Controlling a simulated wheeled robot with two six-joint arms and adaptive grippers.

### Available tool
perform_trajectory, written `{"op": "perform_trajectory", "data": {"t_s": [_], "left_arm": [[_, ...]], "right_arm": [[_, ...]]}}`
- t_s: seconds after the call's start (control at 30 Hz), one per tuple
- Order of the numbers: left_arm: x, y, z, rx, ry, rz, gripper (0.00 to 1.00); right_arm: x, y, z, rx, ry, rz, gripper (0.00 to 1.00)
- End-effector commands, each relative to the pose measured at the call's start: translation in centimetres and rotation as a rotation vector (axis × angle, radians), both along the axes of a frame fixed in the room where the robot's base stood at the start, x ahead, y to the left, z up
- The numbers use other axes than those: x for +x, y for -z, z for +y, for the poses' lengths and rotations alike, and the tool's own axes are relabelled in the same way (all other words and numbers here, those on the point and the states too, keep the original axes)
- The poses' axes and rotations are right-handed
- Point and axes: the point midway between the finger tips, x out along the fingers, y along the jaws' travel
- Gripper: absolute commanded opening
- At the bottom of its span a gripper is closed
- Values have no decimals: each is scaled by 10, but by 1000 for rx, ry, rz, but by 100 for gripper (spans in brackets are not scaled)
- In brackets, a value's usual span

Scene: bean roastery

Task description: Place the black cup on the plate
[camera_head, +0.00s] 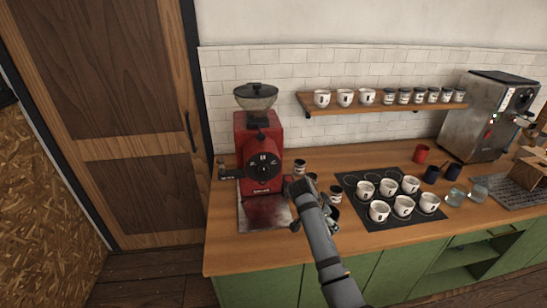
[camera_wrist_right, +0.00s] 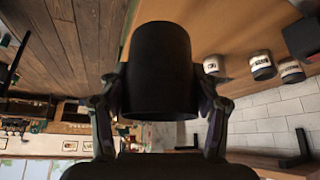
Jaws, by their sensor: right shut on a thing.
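The black cup (camera_wrist_right: 161,72) fills the middle of the right wrist view. My right gripper (camera_wrist_right: 160,92) is shut on it, with one finger on each side. In the head view my right gripper (camera_head: 300,190) is over the front of the counter, beside the red grinder; its own arm largely hides the cup there. A shiny metal plate (camera_head: 262,215) lies at the grinder's foot, just left of the gripper. I see no cup resting on it. My left gripper is not in view.
The red grinder (camera_head: 258,150) stands tall behind the plate. Small labelled jars (camera_head: 299,167) are close to the gripper. A black mat (camera_head: 392,219) with several white cups lies to the right. A shelf (camera_head: 385,106) with cups and jars hangs behind.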

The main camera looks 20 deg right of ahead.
Motion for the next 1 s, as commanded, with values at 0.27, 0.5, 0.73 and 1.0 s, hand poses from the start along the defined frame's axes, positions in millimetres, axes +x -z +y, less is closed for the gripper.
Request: {"op": "perform_trajectory", "data": {"t_s": [0.27,0.5,0.73,1.0], "left_arm": [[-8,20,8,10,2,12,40],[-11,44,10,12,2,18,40],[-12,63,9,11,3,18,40],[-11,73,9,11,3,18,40]], "right_arm": [[2,3,-16,-8,-317,-5,29],[-13,-31,14,-16,-1040,0,29],[-69,-53,83,-12,-1698,8,29],[-140,-60,142,-4,-2201,3,29]]}}
